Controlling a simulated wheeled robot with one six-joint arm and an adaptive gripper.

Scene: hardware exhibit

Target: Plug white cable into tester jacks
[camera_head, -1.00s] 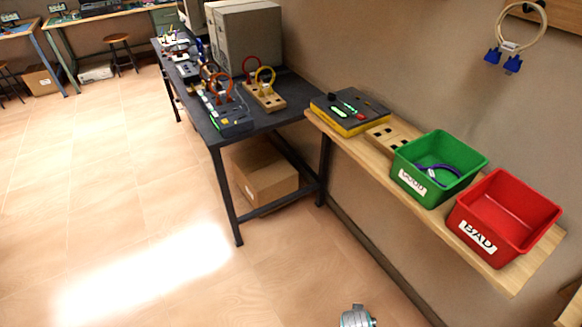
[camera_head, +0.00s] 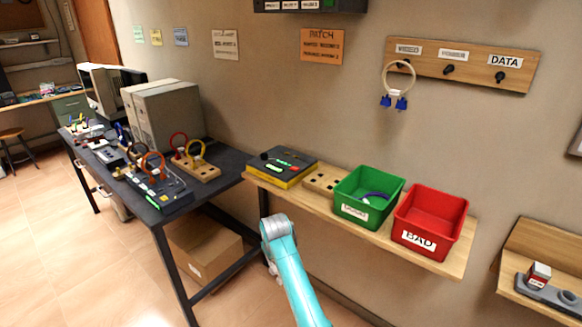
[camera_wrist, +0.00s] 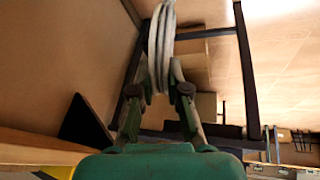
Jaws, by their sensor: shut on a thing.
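In the wrist view, my gripper (camera_wrist: 162,82) is shut on a looped white cable (camera_wrist: 160,35). The loop stands out beyond the fingertips, and its plug ends cannot be made out. In the head view, my gripper and this cable are hidden; only part of my turquoise arm shows in front of the shelf. A black-and-yellow tester box (camera_head: 282,166) with green and red marks on top sits at the left end of the wooden shelf. Its jacks are too small to make out.
A wooden block with holes (camera_head: 321,180), green bin (camera_head: 368,194) holding a purple cable, and red BAD bin (camera_head: 430,222) stand along the shelf (camera_head: 455,262). A dark table (camera_head: 160,218) with testers and coloured cables is left. A blue-plugged cable (camera_head: 397,70) hangs on the wall.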

